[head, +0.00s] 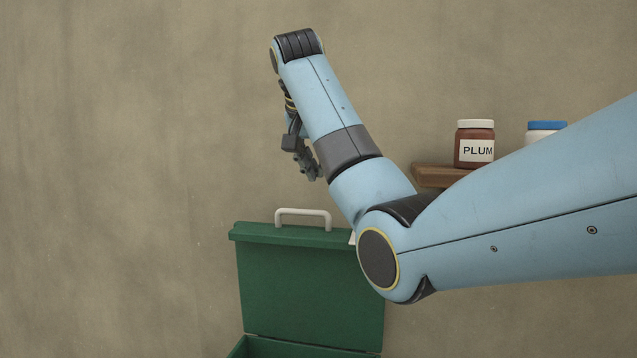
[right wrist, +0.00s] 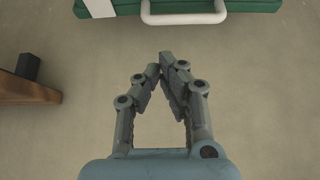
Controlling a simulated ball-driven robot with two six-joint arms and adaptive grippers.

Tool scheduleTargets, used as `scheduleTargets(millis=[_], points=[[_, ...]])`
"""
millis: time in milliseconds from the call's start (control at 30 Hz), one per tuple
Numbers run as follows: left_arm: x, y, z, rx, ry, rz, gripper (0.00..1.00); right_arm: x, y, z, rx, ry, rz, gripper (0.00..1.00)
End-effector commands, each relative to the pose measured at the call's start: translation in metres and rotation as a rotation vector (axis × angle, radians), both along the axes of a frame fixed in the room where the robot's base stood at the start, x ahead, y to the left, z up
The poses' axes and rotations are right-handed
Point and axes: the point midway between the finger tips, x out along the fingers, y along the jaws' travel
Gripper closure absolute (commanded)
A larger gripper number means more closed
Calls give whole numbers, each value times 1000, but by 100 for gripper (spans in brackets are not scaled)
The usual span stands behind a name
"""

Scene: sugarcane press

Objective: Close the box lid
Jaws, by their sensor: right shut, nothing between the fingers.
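The green box lid (head: 310,285) stands open and upright in the head view, with a white handle (head: 303,212) on its top edge. The rim of the green box (head: 270,347) shows below it at the bottom edge; the rest is out of view. My right gripper (head: 312,172) hangs above the lid handle, apart from it. In the right wrist view my right gripper (right wrist: 163,60) is shut and empty, its fingertips just short of the white handle (right wrist: 184,15) at the top of that picture. My left gripper is not in view.
A wooden shelf (head: 440,176) on the wall holds a PLUM jar (head: 474,150) and a jar with a blue lid (head: 545,127). My right arm covers part of the lid's right side. The wall to the left is bare.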

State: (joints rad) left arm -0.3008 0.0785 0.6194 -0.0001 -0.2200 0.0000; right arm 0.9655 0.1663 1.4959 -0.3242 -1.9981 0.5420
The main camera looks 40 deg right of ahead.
Motion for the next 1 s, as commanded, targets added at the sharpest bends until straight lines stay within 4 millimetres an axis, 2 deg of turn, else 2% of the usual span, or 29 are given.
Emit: scheduleTargets(millis=[33, 67, 100, 200, 500, 1000], points=[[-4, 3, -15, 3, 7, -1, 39, 2, -4, -13, -1, 1, -1, 100], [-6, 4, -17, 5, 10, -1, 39, 4, -6, -16, 0, 3, -2, 100], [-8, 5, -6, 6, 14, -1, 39, 6, -10, -19, -1, 8, -1, 100], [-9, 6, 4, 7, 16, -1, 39, 13, -18, -32, -2, 5, -1, 100], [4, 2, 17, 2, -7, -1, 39, 28, -34, -65, -1, 1, 2, 100], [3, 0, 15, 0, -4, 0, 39, 31, -36, -71, -5, -4, 2, 100]])
